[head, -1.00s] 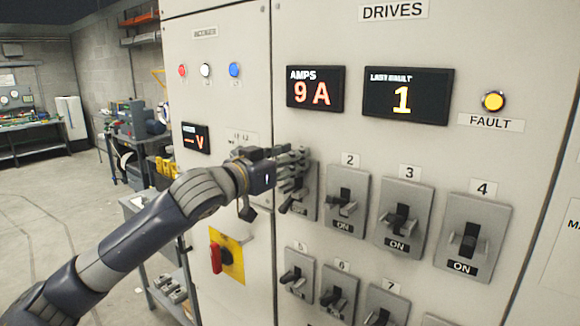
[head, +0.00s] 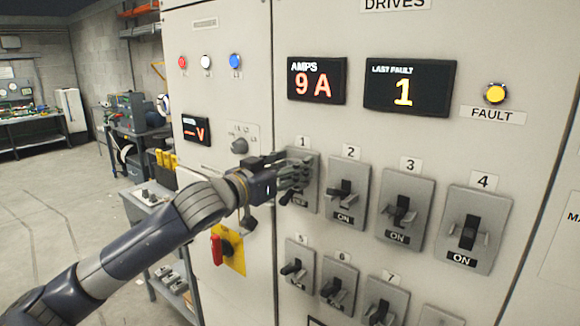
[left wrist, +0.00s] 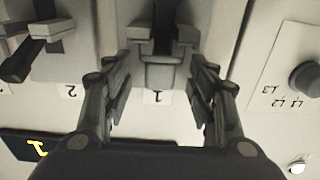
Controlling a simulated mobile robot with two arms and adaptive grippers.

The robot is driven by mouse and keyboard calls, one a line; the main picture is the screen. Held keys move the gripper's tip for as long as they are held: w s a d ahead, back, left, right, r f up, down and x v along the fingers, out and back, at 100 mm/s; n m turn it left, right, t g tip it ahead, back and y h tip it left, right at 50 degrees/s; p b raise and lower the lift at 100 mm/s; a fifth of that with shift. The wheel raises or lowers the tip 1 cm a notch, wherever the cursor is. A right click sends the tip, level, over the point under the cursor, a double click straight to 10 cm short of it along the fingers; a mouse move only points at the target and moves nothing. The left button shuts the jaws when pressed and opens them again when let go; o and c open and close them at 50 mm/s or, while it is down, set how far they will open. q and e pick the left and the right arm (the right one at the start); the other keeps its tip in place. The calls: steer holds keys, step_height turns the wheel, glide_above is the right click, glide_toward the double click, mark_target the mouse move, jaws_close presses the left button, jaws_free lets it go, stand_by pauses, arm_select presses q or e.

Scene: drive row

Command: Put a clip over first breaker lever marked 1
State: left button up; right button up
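The first breaker (head: 310,193) is a grey plate on the cabinet under the label 1 (head: 303,142). My left gripper (head: 293,178) is in front of it and hides much of its lever. In the left wrist view, which is upside down, the lever of breaker 1 (left wrist: 160,72) with a grey crosspiece shows between the tips of my open left gripper (left wrist: 160,78). A gap shows on each side, and nothing is held. I cannot make out a separate clip on the lever. My right gripper is not in view.
Breaker 2 (head: 347,197) is close on the right, and breaker 5 (head: 296,271) is below. A round knob (head: 239,146) and a red rotary handle (head: 216,250) stick out on the left. A cart (head: 143,197) with small items stands beside the cabinet.

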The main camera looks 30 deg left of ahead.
arm_select(q)
steer(key=shift+r, duration=0.1)
steer(key=shift+s+a+f+b, duration=0.15)
steer(key=shift+s+f+b, duration=0.1)
steer(key=shift+s+b, duration=1.05)
steer(key=shift+s, duration=0.35)
steer(key=s+b, duration=0.4)
steer(key=s, duration=0.4)
steer(key=shift+s+a+r, duration=0.25)
steer(key=shift+s+a, duration=0.05)
steer(key=shift+s, duration=0.05)
